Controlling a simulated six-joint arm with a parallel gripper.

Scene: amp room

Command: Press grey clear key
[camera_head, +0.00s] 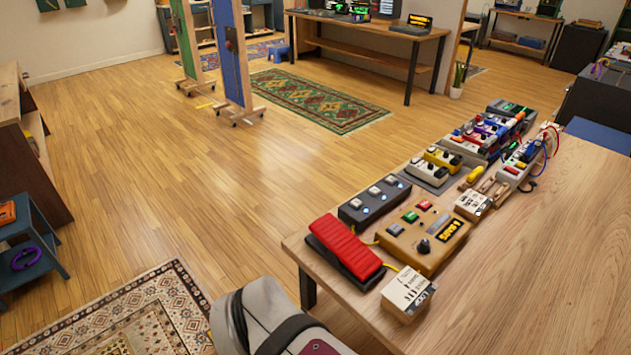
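A tan pedal box (400,247) sits on the wooden table near its left end. Its top carries a row of small keys, a dark knob (424,246) and a dark display (455,236) with amber characters. The key nearest the red pedal looks grey (395,229); its label is too small to read. Red and green keys sit farther along the same row. Part of my arm, pale grey with a dark band, shows at the bottom edge, left of the table. My gripper's fingers are not in view.
A red treadle pedal (345,245) and a white box (408,292) stand close beside the tan box. A dark three-switch pedal (374,200) lies behind it. Several more pedals and cables run along the table's far edge. The table (540,270) is bare at front right.

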